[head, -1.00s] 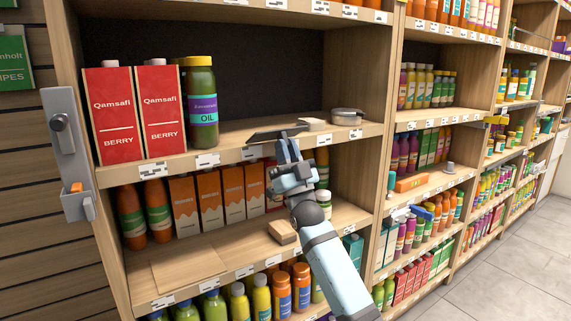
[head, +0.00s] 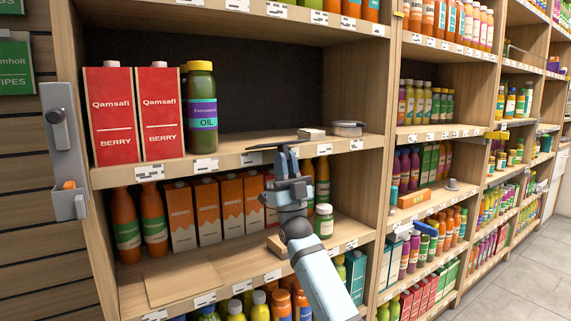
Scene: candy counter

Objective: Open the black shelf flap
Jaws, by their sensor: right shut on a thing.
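The black shelf flap (head: 262,147) is a thin dark plate at the front edge of the middle shelf. It shows nearly edge-on, sticking out at the price-label strip. My right gripper (head: 284,155) comes up from below, with its fingertips at the flap. It is shut on the flap, and the fingers hide part of it. My left gripper is not in view.
Two red Qamsafi cartons (head: 135,115) and an oil bottle (head: 201,108) stand left on the middle shelf (head: 240,134). A round tin (head: 347,129) lies right of the flap. Orange cartons and bottles stand below, close behind my gripper.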

